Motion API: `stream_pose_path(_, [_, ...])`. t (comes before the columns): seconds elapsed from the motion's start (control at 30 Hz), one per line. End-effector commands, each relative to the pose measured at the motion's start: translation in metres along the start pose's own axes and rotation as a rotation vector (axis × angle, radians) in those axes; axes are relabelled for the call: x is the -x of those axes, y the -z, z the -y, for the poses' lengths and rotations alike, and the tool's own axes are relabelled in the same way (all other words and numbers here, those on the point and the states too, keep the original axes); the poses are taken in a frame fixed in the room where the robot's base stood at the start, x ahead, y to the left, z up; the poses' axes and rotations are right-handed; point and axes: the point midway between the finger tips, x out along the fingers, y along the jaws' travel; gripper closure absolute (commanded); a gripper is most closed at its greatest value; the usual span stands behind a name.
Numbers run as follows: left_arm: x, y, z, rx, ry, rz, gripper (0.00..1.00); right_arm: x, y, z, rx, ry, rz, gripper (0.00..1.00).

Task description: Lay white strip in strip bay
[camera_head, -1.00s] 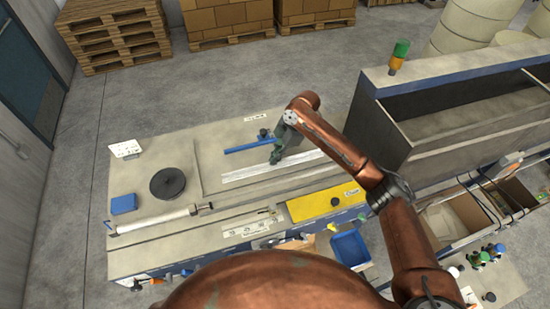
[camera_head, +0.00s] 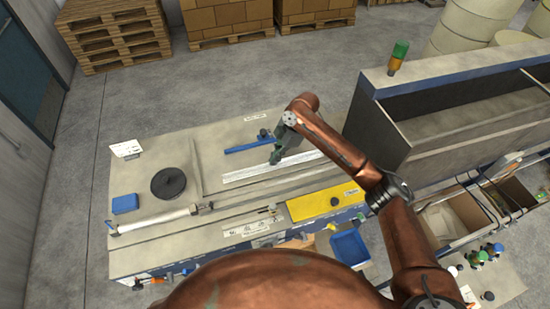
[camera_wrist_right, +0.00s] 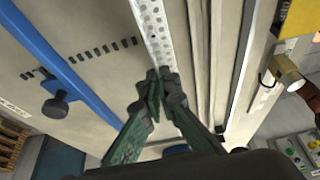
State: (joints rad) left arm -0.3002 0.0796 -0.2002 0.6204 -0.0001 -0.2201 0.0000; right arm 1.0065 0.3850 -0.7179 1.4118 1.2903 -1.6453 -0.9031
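The white strip (camera_head: 250,171) is long, narrow and perforated, and lies lengthwise along the bench top. It also shows in the right wrist view (camera_wrist_right: 152,25), running down to my fingertips. My right gripper (camera_head: 274,160) is over the middle of the strip, low at the bench. In the right wrist view its green fingers (camera_wrist_right: 163,76) come close together at the strip and look shut on it. The fingertips hide part of the strip. The strip bay cannot be clearly told apart from the strip and bench lines around it. My left gripper is not in view.
A blue bar (camera_head: 248,146) with a dark knob lies behind the strip. A yellow plate (camera_head: 325,203), a white roller (camera_head: 155,222), a black disc (camera_head: 168,183) and a blue block (camera_head: 125,203) are on the bench. A high grey-walled unit (camera_head: 378,130) stands to the right.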

Motion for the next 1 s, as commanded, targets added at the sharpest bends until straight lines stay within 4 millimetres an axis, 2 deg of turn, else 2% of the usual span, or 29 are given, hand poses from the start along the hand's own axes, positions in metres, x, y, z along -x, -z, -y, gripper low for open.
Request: stream_pose_path(1.0, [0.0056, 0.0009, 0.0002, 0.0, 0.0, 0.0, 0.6, -0.0074, -0.0028, -0.0002, 0.001, 0.0, -0.001, 1.0])
